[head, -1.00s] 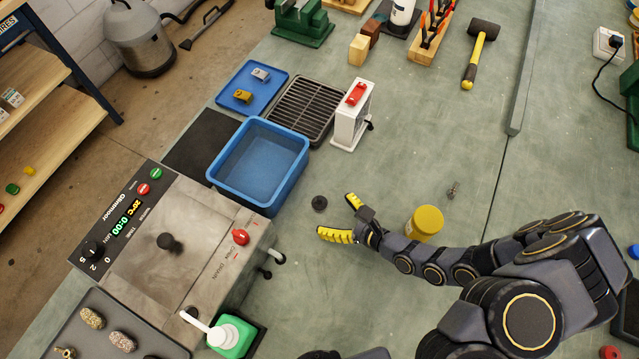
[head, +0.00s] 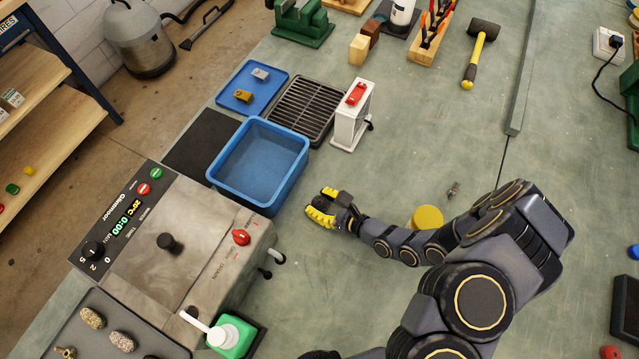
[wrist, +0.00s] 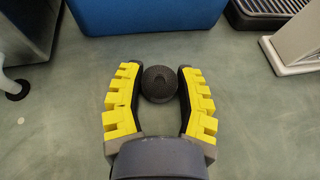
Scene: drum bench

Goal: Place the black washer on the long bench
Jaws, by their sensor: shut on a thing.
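The black washer (wrist: 159,86) is a small dark round piece with a raised, domed middle. It is between the two yellow-padded fingers of my gripper (head: 321,204), which are shut on it. In the wrist view, my gripper (wrist: 159,74) has a finger on each side of the piece. The piece is at or just above the surface of the long grey-green bench (head: 420,110); I cannot tell whether it still touches it. In the head view the fingers partly hide it.
A blue tub (head: 258,165) stands just beyond my gripper, left of it in the head view. A white box with a red top (head: 350,115) stands behind. A steel machine (head: 175,250) is at the left. A yellow jar (head: 427,218) is close to my arm. The bench's middle is clear.

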